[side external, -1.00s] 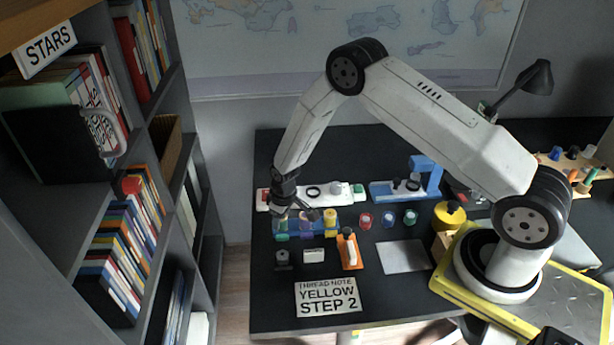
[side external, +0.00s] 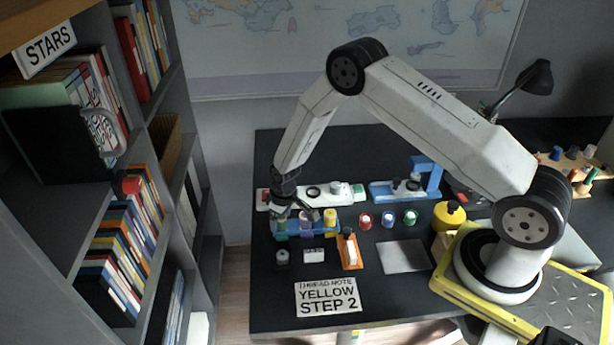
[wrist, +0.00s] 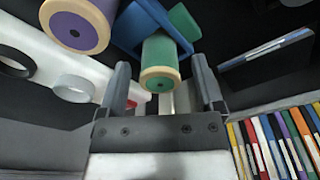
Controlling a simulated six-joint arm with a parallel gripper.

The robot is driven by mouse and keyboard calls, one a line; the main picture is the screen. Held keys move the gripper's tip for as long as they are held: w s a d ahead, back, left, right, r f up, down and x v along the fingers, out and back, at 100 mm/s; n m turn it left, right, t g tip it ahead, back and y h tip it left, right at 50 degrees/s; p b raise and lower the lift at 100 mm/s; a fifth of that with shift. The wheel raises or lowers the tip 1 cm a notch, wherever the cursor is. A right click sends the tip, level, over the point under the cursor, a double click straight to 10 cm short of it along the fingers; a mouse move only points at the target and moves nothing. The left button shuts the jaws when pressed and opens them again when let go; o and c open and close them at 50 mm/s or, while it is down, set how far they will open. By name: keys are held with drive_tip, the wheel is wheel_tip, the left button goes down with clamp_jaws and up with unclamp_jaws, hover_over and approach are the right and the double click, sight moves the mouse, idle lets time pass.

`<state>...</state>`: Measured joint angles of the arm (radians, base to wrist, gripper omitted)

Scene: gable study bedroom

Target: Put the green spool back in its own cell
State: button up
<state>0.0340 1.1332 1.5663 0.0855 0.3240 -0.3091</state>
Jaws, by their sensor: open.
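A green spool (wrist: 160,58) with pale wooden ends shows in the wrist view, ahead of my gripper (wrist: 159,72) and roughly between its fingertips. My fingers are apart, with a gap on each side of the spool. In the side view my gripper (side external: 294,211) is low over the left end of the blue rack (side external: 318,228). The green spool there is partly hidden by it. A purple spool (wrist: 76,25) stands beside the green one. I cannot tell how deep the green spool sits. Another green-marked spool (side external: 409,217) stands loose on the desk.
A yellow spool (side external: 330,217) is at the rack's right end. Red (side external: 365,221) and blue (side external: 388,219) spools stand to its right. A white strip (side external: 335,194) lies behind. An orange holder (side external: 349,252) and a note card (side external: 327,297) lie in front.

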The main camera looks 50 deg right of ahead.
sight(285, 218)
wheel_tip(285, 218, up, 12)
drive_tip(key=s, duration=0.1)
drive_tip(key=shift+s+d, duration=0.15)
drive_tip(key=shift+s, duration=0.1)
idle(0.5)
idle(0.5)
drive_tip(key=s+r+m, duration=0.1)
drive_tip(key=s+r, duration=0.5)
drive_tip(key=s, duration=0.4)
drive_tip(key=s+a+r+m+t, duration=0.1)
drive_tip(key=s+r, duration=0.4)
drive_tip(key=s, duration=0.4)
drive_tip(key=shift+s+a+r, duration=0.25)
drive_tip(key=shift+s+r, duration=0.1)
drive_tip(key=shift+r, duration=0.05)
